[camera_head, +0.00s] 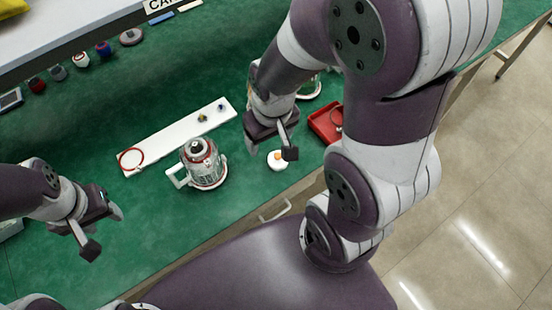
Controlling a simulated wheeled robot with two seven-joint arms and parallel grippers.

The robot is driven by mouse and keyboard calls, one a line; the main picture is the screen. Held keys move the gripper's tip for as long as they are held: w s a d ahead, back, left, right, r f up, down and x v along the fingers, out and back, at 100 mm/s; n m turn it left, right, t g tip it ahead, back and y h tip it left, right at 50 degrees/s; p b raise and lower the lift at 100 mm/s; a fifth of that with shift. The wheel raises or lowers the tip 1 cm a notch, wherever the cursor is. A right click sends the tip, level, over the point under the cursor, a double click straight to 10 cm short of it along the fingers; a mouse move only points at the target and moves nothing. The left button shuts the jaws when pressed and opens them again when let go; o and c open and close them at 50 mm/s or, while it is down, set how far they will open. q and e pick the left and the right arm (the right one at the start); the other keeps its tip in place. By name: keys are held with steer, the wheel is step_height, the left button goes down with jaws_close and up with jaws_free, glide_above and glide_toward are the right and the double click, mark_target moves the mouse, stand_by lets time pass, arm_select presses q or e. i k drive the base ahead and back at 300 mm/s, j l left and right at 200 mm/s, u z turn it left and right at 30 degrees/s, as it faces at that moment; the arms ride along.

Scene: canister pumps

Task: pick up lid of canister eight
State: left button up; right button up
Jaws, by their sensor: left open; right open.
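A small white round piece with an orange knob (277,161), which looks like a lid, lies on the green bench near its front edge. My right gripper (274,143) is open just above or behind it; I cannot tell whether they touch. A glass canister with a white handle and a grey and red top (203,165) stands to the left of it. Part of another clear vessel (312,88) shows behind my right arm. No number is readable on either. My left gripper (103,231) is open and empty at the far left, away from the canister.
A white board (175,136) lies behind the canister, with a red ring (131,158) and small fittings on it. A red tray (324,124) stands right of my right gripper, partly hidden by my arm. Small items line the bench's back. Green surface (120,220) is clear at front left.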

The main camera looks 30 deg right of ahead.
mark_target(275, 161)
steer(key=l+u, duration=0.3)
steer(key=u, duration=0.15)
steer(key=k+l+u, duration=0.1)
steer(key=l+u, duration=0.15)
steer(key=u, duration=0.25)
steer(key=k+l+u, duration=0.1)
steer(key=u, duration=0.35)
steer(key=k+l+u, duration=0.15)
steer(key=l+u, duration=0.15)
steer(key=u, duration=0.15)
steer(key=k+l, duration=0.55)
steer(key=k, duration=0.05)
